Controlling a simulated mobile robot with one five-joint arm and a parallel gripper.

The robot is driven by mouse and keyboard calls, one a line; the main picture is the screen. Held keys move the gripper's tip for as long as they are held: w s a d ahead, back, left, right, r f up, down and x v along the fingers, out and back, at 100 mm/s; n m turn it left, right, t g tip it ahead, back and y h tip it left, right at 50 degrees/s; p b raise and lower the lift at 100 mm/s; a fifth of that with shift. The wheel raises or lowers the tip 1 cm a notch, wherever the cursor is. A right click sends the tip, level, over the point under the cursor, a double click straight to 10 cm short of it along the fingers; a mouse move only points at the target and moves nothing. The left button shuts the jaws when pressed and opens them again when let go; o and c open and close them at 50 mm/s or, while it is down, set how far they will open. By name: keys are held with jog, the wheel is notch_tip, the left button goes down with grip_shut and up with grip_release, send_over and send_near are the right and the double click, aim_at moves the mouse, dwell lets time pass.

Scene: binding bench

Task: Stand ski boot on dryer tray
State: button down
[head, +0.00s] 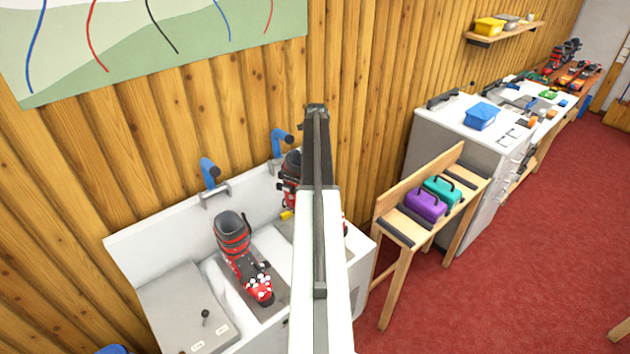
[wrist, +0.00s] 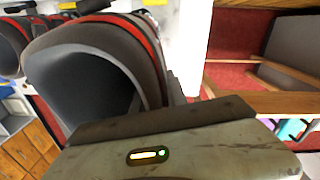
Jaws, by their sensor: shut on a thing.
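A red and black ski boot (head: 291,168) is partly hidden behind my arm in the head view, over the right part of a white dryer unit (head: 150,240). Its grey cuff with a red band (wrist: 110,50) fills the upper left of the wrist view. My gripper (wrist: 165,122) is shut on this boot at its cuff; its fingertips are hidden. Whether the boot's sole touches the tray is hidden. A second red and black boot (head: 236,250) stands on the dryer's grey tray (head: 272,306) to the left, and a boot shows at the wrist view's left edge (wrist: 12,45).
Two blue hooked pipes (head: 209,173) rise at the dryer's back edge. Right of it, a wooden bench (head: 395,225) holds a purple case (head: 426,206) and a teal case (head: 442,190). A cluttered white counter (head: 450,115) stands beyond. Red floor is open at right.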

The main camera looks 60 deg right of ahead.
jog(key=m, duration=0.1)
jog(key=w+d+m, duration=0.1)
jog(key=shift+d+r+m, duration=0.1)
jog(key=shift+d+m, duration=0.1)
jog(key=shift+m, duration=0.1)
notch_tip(320, 180, down, 14)
jog(key=b, duration=1.4)
jog(key=shift+f+b, duration=0.4)
jog(key=shift+f, duration=0.05)
jog(key=c, duration=1.3)
grip_release()
jog(key=shift+o, duration=0.2)
jog(key=shift+r, duration=0.15)
